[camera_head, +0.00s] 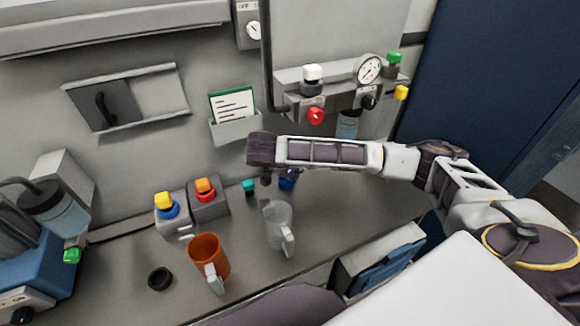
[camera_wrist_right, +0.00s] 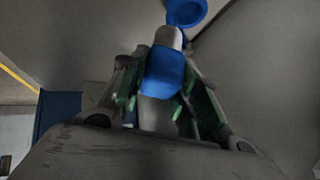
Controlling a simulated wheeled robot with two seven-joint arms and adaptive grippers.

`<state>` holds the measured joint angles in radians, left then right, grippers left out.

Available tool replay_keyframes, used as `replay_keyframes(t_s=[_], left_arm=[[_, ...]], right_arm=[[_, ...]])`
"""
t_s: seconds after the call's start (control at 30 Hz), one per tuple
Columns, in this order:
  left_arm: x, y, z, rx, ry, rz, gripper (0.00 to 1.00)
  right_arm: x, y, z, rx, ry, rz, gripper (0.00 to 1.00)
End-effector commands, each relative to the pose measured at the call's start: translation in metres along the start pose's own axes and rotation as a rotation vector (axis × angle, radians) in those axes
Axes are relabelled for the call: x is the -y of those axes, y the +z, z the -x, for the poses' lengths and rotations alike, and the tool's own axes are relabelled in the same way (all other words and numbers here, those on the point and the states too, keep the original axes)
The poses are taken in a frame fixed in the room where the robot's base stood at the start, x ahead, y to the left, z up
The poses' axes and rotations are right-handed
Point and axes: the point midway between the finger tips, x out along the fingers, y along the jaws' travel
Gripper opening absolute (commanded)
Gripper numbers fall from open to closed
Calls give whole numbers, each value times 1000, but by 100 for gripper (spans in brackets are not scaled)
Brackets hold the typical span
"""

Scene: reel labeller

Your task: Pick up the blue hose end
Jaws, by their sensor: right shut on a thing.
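My right gripper (camera_head: 267,178) points down over the back of the bench, partly hidden by its own wrist. In the right wrist view, its green-padded fingers (camera_wrist_right: 160,100) are shut on the blue hose end (camera_wrist_right: 165,72), a blue collar with a pale grey tip. A bit of blue (camera_head: 287,183) shows beside the gripper in the head view; I cannot tell if it is the same piece. Another blue round part (camera_wrist_right: 186,11) lies just beyond the tip in the wrist view. My left gripper is not in view.
An orange mug (camera_head: 208,254) and a clear mug (camera_head: 278,224) stand in front of the gripper. Two grey blocks with coloured knobs (camera_head: 207,198) stand to the left. A wall panel with a gauge (camera_head: 369,68) is behind my arm. A black ring (camera_head: 160,279) lies front left.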

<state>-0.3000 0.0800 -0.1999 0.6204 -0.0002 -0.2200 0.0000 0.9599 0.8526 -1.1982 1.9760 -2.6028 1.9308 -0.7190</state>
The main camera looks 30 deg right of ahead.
Motion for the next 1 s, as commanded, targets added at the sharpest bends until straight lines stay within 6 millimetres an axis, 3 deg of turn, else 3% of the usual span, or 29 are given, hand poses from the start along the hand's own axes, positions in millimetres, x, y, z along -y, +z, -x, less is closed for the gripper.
replay_keyframes(t_s=[0.4,0.6,0.9,1.0], left_arm=[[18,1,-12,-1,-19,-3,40],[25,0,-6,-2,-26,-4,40],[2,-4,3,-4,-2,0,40],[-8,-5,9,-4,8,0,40]], right_arm=[[-56,1,20,1,-1,3,6],[-86,-1,33,-1,-2,3,6],[-126,-2,48,0,-1,2,6],[-131,-4,54,8,31,21,6]])
